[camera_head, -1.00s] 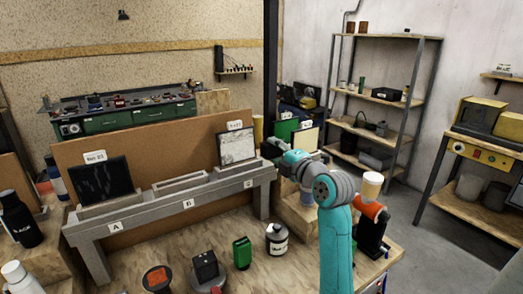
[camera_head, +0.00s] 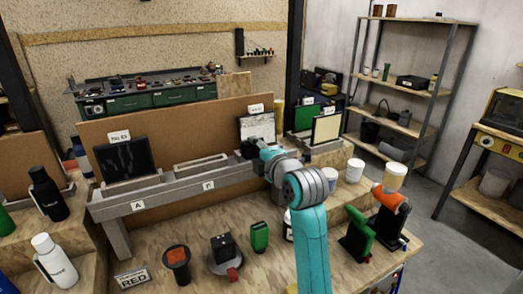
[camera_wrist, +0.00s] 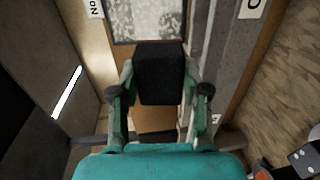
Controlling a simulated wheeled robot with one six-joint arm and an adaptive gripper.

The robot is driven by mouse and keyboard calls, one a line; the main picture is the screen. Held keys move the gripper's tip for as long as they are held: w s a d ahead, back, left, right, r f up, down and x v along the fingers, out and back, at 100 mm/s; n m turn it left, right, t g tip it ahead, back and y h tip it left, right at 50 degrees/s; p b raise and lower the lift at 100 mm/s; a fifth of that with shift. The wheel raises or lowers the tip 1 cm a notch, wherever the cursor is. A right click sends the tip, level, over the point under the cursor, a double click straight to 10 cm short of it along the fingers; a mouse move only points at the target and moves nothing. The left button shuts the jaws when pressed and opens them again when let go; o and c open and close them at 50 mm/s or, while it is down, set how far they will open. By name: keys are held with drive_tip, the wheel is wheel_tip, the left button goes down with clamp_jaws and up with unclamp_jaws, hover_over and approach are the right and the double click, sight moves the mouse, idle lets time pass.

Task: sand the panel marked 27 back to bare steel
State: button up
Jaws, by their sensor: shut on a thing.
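My gripper (camera_wrist: 158,85) is shut on a black block (camera_wrist: 159,68), which sticks out ahead of the fingers. In the wrist view the block overlaps the near edge of a mottled grey-white panel (camera_wrist: 146,22); I cannot tell whether they touch. In the head view this panel (camera_head: 257,127) stands upright in the right part of a grey rack (camera_head: 170,192), with my gripper (camera_head: 252,150) at its lower edge. Its label (camera_head: 255,109) is too small to read surely. A black panel (camera_head: 124,159) stands in the rack's left part, over the letter A.
A cream panel (camera_head: 326,130) stands in a separate holder to the right. On the bench are a black block (camera_head: 222,246) on a round base, a dark round item with an orange top (camera_head: 177,257), a green item (camera_head: 260,236) and a green-and-black tool (camera_head: 357,235). Bottles (camera_head: 55,260) stand left.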

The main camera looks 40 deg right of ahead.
sight(241, 128)
drive_tip(key=shift+x, duration=2.3)
drive_tip(key=shift+x, duration=0.95)
drive_tip(key=shift+f, duration=0.1)
